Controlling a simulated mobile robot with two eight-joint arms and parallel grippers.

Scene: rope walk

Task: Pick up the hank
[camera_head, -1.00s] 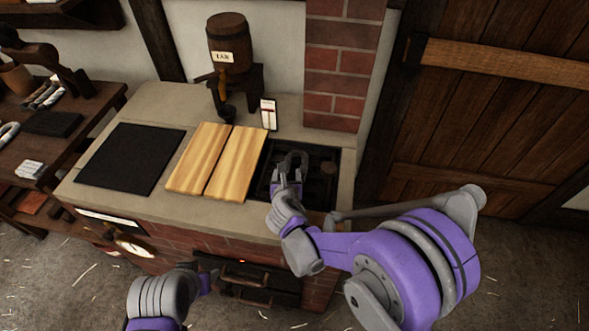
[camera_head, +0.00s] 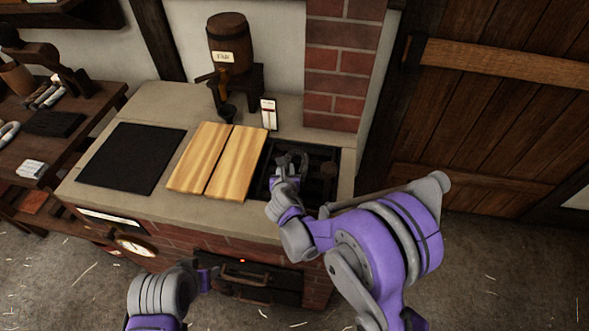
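I cannot clearly pick out the hank. A pale rope-like loop (camera_head: 8,133) lies on the dark shelf at the far left, and several small light and dark bundles (camera_head: 46,97) lie behind it; I cannot tell whether one is the hank. My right gripper (camera_head: 290,161) is over the dark recessed grate (camera_head: 325,165) at the right end of the stone counter. Its grey fingers blend into the grate, so their gap and any contents are unclear. My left gripper (camera_head: 212,280) is low in front of the brick stove front; its fingers are hard to make out.
The stone counter (camera_head: 180,103) holds a black plate (camera_head: 130,158), two wooden boards (camera_head: 217,160), a small white card (camera_head: 268,114) and a barrel (camera_head: 229,43) on a stand. A brick pillar (camera_head: 343,60) rises behind the grate. A wooden door (camera_head: 505,100) is at right.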

